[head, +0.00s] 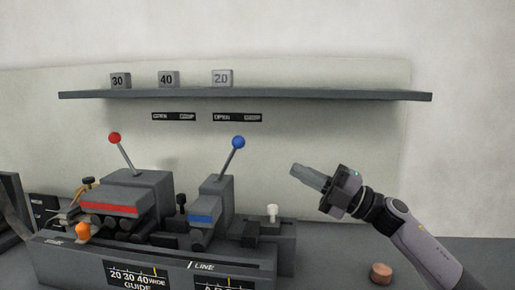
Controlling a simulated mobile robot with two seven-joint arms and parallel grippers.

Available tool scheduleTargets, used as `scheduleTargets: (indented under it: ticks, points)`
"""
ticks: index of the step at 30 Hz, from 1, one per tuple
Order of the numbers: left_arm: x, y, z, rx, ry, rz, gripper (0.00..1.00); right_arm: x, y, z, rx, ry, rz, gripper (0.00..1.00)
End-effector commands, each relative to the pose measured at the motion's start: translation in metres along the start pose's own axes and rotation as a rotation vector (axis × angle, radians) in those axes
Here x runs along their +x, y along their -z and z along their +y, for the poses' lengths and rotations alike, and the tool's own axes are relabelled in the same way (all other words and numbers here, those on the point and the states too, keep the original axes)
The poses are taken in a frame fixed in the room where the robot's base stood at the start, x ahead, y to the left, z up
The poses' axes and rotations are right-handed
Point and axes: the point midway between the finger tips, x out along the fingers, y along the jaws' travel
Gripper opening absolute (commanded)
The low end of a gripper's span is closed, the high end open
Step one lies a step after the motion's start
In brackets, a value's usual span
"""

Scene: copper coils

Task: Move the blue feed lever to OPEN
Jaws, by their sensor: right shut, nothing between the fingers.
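The blue feed lever is a grey rod with a blue ball knob (238,142). It rises from a grey block with a blue stripe (205,218) and leans to the right. Above it is a black label (237,117) with OPEN at its left end; the word at its right end is too small to read surely. My right gripper (298,174) is shut and empty, to the right of the blue knob and a little lower, apart from it. My left gripper is not in view.
A red-knobbed lever (115,138) leans left on a red-striped block (110,208). A shelf (330,96) above carries blocks marked 30, 40 and 20. A white knob (272,210) and a copper coil (381,273) sit lower right. Space between gripper and blue lever looks clear.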

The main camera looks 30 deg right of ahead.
Motion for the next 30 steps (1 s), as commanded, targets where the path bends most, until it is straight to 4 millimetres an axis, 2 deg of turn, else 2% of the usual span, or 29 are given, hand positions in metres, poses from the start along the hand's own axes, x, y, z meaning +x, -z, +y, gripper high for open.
scheduleTargets:
  ticks: [1,12,18,23,30]
  points:
    - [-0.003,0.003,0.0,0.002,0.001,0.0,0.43,0.01,0.001,0.003,0.0,-0.003,0.002,0.0]
    - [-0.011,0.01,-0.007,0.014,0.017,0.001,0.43,0.072,0.001,0.004,0.0,-0.003,0.002,0.0]
    - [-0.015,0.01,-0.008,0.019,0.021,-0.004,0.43,0.098,0.0,0.003,0.001,-0.003,0.0,0.0]
    - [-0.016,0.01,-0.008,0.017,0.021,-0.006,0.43,0.107,0.0,0.001,0.0,0.0,-0.001,0.0]
    - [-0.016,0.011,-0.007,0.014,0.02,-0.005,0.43,0.109,0.0,0.0,0.0,0.0,0.0,0.0]
